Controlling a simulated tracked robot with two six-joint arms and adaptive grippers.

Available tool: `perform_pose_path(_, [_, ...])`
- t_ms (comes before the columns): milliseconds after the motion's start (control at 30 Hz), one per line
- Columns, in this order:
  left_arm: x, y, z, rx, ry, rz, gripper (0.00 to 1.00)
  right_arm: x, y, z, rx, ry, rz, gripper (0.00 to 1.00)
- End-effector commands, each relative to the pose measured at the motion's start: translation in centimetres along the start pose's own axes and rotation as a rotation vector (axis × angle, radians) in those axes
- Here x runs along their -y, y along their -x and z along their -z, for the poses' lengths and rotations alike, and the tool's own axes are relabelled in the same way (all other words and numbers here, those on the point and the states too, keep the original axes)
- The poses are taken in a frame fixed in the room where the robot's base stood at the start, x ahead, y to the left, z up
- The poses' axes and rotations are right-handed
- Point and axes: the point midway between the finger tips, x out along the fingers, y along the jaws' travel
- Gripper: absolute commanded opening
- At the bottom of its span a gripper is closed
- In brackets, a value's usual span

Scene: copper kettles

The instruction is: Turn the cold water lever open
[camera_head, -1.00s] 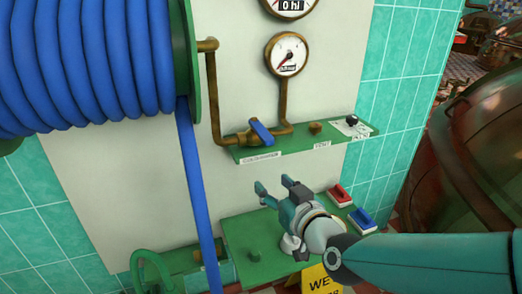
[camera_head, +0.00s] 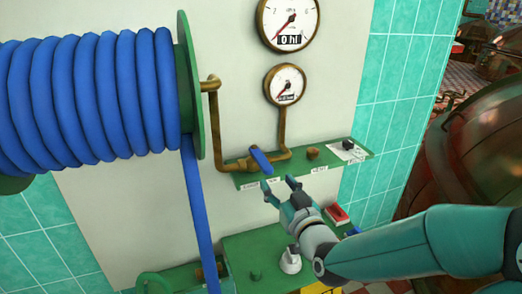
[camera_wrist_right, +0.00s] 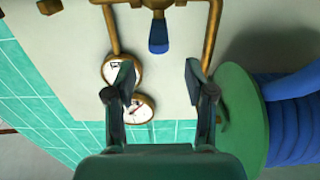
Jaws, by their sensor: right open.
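The cold water lever (camera_head: 261,160) is a blue handle on a brass valve on the green shelf of the wall panel. It leans out from the brass pipe (camera_head: 217,125). My right gripper (camera_head: 279,184) is open and empty, just below the shelf's front edge, with its fingers pointing up toward the lever. In the right wrist view the lever (camera_wrist_right: 158,35) shows beyond and between the spread fingertips (camera_wrist_right: 159,72), apart from both. My left gripper is not in view.
A reel of blue hose (camera_head: 90,100) stands left of the valve, its hose (camera_head: 200,225) hanging down. Two gauges (camera_head: 285,84) sit above. A red switch (camera_head: 337,215) is right of my gripper. A copper kettle (camera_head: 465,150) stands at the right.

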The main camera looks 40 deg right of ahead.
Motion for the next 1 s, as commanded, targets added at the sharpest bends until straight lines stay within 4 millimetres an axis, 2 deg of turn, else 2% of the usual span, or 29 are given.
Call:
perform_pose_path(33, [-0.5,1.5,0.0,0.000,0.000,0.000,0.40,0.0,-0.6,0.6,0.007,-0.001,-0.001,0.54])
perform_pose_path(133, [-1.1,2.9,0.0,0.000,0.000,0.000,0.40,0.0,-1.5,0.4,0.007,-0.002,0.002,0.54])
perform_pose_path(300, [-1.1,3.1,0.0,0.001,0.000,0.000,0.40,0.0,-5.3,0.0,0.001,-0.002,0.002,0.54])
perform_pose_path(500, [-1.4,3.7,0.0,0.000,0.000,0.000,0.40,0.0,-8.3,0.0,0.000,-0.003,0.002,0.54])
perform_pose_path(700, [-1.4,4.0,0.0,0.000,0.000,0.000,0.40,0.1,-9.7,-0.1,0.000,-0.003,0.003,0.54])
perform_pose_path(1000, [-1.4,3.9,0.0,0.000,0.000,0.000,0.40,0.1,-9.8,-0.1,0.000,-0.002,0.003,0.53])
